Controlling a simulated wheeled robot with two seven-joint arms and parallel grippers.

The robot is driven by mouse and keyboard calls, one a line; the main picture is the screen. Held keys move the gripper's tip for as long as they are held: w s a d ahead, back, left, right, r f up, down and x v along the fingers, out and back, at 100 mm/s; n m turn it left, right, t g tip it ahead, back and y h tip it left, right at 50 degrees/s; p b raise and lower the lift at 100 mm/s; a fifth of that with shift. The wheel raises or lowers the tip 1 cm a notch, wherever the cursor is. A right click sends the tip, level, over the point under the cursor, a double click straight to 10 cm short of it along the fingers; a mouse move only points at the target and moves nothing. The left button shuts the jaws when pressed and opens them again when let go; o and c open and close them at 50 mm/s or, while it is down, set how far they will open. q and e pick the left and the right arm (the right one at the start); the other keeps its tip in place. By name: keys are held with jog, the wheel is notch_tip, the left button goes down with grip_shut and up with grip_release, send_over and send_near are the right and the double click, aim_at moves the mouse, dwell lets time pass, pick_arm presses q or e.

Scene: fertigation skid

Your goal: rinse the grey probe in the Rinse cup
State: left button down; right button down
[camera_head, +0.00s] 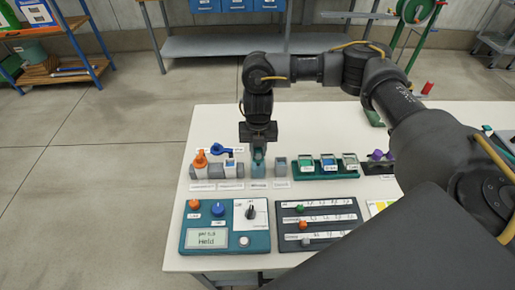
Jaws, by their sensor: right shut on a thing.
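My right gripper (258,148) points straight down at the back left of the white table. It is shut on the grey probe (258,155), of which only a small part shows below the fingers. My left gripper is not in view.
A green rack (326,174) holds several small cups. The meter (225,229) and a dark slider panel (318,221) lie in front.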

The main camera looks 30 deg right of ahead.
jog(key=shift+r+p, duration=0.3)
jog(key=shift+r, duration=0.2)
jog(key=shift+f, duration=0.15)
jog(key=shift+f+b, duration=0.55)
jog(key=shift+f, duration=0.2)
jog(key=shift+r+p, duration=0.9)
jog(key=shift+p, duration=0.05)
jog(key=shift+f, duration=0.15)
